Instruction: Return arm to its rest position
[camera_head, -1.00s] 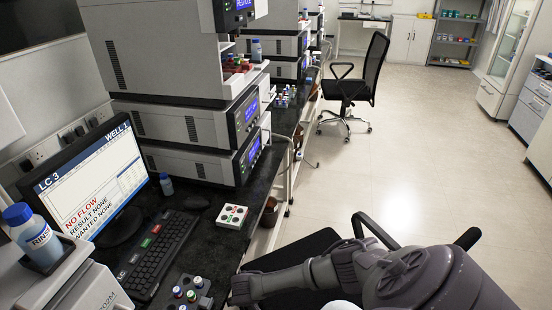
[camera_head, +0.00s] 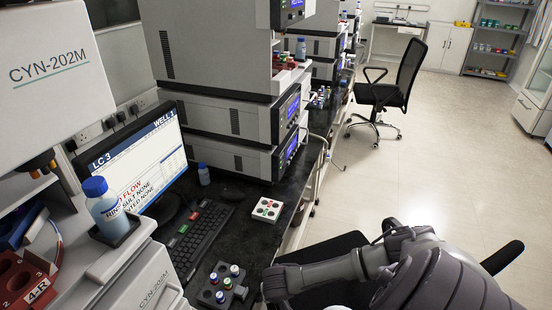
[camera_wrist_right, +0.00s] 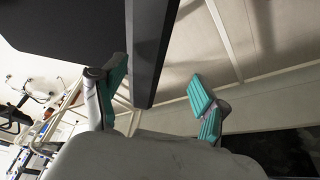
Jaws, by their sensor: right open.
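My right arm (camera_head: 340,272) comes in from the lower right of the head view, over the black chair and beside the bench edge. Its fingers cannot be made out there. In the right wrist view my right gripper (camera_wrist_right: 158,80) is open, its two teal-padded fingers wide apart. A dark bar or panel edge (camera_wrist_right: 150,50) shows beyond and between the fingers; I cannot tell how near it is. Nothing is held. My left gripper is in neither view.
The dark bench (camera_head: 240,235) holds a monitor (camera_head: 135,170), a keyboard (camera_head: 202,240), a vial block (camera_head: 222,285), a white block (camera_head: 267,209) and stacked grey instruments (camera_head: 235,130). A rinse bottle (camera_head: 105,207) stands at left. Another chair (camera_head: 400,90) stands farther back. Floor (camera_head: 450,150) is clear at right.

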